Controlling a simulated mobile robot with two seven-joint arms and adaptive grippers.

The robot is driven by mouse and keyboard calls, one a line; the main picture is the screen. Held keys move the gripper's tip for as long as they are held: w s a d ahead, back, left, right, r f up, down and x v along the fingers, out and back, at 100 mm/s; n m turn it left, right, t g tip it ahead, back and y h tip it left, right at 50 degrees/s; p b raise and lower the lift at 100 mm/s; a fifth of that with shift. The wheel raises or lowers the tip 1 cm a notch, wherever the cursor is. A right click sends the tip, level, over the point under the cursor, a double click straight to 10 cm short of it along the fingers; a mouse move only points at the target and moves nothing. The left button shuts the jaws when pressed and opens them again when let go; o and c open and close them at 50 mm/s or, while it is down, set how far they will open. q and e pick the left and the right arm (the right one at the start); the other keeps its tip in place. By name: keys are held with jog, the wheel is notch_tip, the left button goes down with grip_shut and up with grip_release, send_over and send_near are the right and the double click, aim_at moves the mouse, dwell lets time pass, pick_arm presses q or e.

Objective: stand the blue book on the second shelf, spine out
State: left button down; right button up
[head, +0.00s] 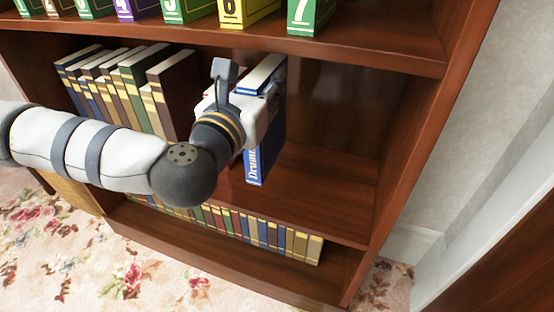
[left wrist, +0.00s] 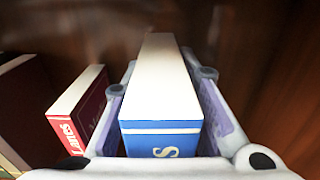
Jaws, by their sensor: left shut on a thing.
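The blue book (head: 264,163) is upright in the middle bay of the bookcase, its lettered spine facing out. My left gripper (head: 258,112) is shut on it from the front, at its upper part. In the left wrist view the blue book (left wrist: 162,140) is between the two fingers, pale page edges up. The second shelf (head: 325,190) is brown wood; the book's foot is over or on it, and I cannot tell whether it touches. My right gripper is not in view.
Several books (head: 135,85) stand at the left on the second shelf. A red book (left wrist: 78,115) stands just left of the gripper. The shelf to the right is bare up to the side panel (head: 420,140). Numbered volumes (head: 250,12) are above; small books (head: 270,235) are below.

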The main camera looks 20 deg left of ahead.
aim_at(259, 162)
pick_arm(q)
notch_tip(259, 162, down, 7)
jog(key=b, duration=0.2)
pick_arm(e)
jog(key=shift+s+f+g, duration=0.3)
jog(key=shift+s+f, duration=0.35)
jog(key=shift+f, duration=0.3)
pick_arm(q)
jog(key=shift+r, duration=0.1)
jog(key=c, duration=1.3)
grip_release()
jog(key=shift+f, duration=0.25)
